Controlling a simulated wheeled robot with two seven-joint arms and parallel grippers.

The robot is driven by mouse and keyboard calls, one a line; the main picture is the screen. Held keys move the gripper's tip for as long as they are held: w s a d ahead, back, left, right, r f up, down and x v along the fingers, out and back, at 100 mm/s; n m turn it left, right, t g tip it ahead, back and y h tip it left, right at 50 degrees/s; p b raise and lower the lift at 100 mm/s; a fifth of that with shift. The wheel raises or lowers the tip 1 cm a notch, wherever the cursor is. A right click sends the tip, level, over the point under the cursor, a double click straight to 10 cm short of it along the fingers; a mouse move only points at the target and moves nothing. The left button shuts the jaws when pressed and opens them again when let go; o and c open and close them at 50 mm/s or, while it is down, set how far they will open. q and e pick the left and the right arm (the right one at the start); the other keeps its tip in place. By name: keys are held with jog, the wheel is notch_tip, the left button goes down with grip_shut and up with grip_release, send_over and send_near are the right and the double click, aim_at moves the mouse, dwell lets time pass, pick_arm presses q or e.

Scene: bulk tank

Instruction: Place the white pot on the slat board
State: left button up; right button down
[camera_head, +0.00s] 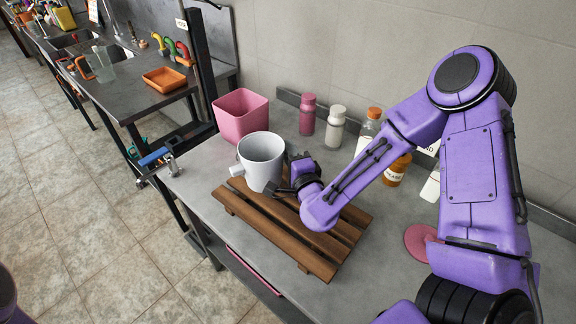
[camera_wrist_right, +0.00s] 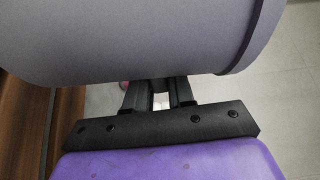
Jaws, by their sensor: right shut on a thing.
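The white pot (camera_head: 260,163) is upright at the far left end of the brown slat board (camera_head: 283,241). A small handle sticks out on its left side. My right gripper (camera_head: 288,184) is at the pot's right side, shut on it. I cannot tell whether the pot's base touches the slats or hangs just above them. In the right wrist view the pot (camera_wrist_right: 140,35) fills the top, and the fingers of my right gripper (camera_wrist_right: 158,92) reach up to its underside in the picture; their tips are hidden. The slat board (camera_wrist_right: 28,110) shows at the left edge. My left gripper is not in view.
A pink bin (camera_head: 240,115) stands right behind the pot. Several bottles, among them a pink one (camera_head: 307,114) and a white one (camera_head: 335,127), line the wall. A pink disc (camera_head: 420,241) lies right of the board. A blue-handled clamp (camera_head: 160,158) sits at the counter's left edge.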

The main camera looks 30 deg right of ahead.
jog(key=shift+w+d+f, duration=0.15)
jog(key=shift+w+f, duration=0.6)
jog(key=shift+f, duration=0.1)
jog(key=f, duration=0.3)
jog(key=shift+w+f, duration=0.25)
jog(key=shift+f, duration=0.1)
jog(key=shift+s+f, duration=0.1)
jog(key=shift+f, duration=0.05)
jog(key=c, duration=1)
grip_release()
jog(key=shift+o, duration=0.2)
